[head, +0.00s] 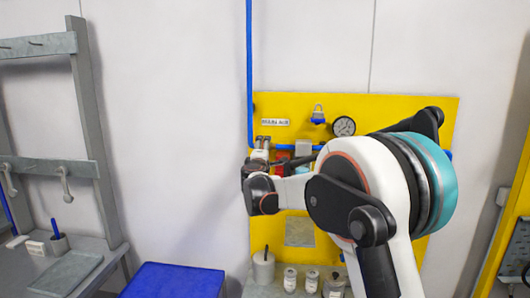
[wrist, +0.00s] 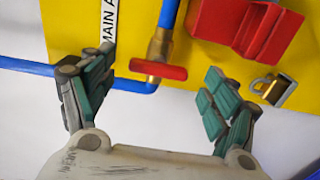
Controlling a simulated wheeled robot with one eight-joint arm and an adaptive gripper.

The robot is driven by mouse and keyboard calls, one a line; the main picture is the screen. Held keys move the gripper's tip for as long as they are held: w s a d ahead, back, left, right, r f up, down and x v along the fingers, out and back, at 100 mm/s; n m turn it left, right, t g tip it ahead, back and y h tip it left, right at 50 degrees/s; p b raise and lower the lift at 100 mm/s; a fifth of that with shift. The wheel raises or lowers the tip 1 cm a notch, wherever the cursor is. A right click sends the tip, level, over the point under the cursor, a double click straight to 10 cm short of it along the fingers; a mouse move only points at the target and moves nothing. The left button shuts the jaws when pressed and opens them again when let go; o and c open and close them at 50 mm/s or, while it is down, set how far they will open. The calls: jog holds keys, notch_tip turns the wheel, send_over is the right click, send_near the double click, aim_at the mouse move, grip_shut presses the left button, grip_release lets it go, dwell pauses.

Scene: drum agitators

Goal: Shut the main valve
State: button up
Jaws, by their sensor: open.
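The main valve shows in the wrist view as a brass body (wrist: 160,44) on a blue pipe, with a red handle (wrist: 158,70) that looks crosswise to the body. A white label (wrist: 108,18) with "MAIN A" legible is beside it. My gripper (wrist: 160,78) is open, with one green-padded finger left of the handle and one right of it. The handle appears between the fingers in the picture; I see no contact. In the head view my gripper (head: 258,158) is in front of the yellow panel's left part, and it and my arm hide most of the valve.
The yellow panel (head: 385,106) carries a gauge (head: 343,126) and a blue padlock (head: 318,115). A red block (wrist: 232,24) and a brass padlock (wrist: 273,89) are right of the valve in the wrist view. Small containers (head: 290,280) stand below the panel. A blue box (head: 173,282) is lower left.

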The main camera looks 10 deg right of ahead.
jog(key=v, duration=0.8)
